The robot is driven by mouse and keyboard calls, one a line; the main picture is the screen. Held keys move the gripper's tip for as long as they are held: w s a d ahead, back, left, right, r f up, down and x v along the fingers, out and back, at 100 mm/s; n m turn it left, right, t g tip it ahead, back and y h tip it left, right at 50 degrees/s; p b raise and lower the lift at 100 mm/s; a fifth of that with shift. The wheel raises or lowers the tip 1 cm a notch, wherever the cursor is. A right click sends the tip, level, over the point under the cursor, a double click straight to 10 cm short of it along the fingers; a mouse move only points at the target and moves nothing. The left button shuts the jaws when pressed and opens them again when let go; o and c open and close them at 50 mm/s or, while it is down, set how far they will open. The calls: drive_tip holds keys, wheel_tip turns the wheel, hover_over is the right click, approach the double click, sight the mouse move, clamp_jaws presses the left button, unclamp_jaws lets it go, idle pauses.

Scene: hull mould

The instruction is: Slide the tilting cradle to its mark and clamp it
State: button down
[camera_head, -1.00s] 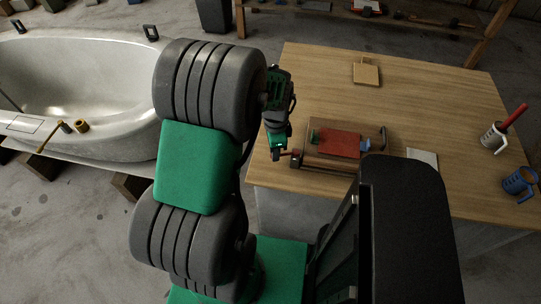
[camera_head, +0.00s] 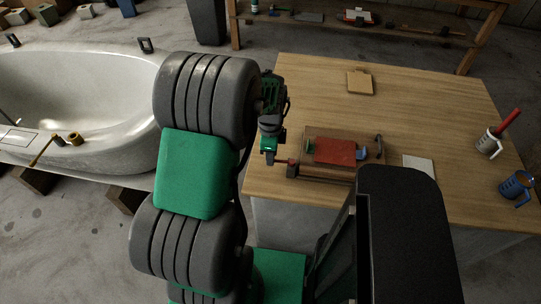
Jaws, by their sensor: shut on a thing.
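The cradle, with a red plate (camera_head: 335,151) on top, sits on a wooden base (camera_head: 345,173) near the table's front left edge. A small green part shows at the plate's left end and a blue part (camera_head: 362,155) at its right end. A dark bent handle (camera_head: 378,142) stands at the base's right side. My gripper (camera_head: 269,160) is at the base's left, at the table edge, shut on a thin reddish handle (camera_head: 283,162) that reaches toward the base. The fingertips are small and dark; the exact grip, the mark and the cradle's tilt cannot be made out.
A white hull mould (camera_head: 90,85) stands left. The table's middle is clear.

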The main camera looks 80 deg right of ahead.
drive_tip(key=c, duration=1.4)
unclamp_jaws()
wheel_tip(320, 180, up, 8)
drive_tip(key=shift+f+b, duration=0.1)
drive_tip(key=shift+b, duration=0.2)
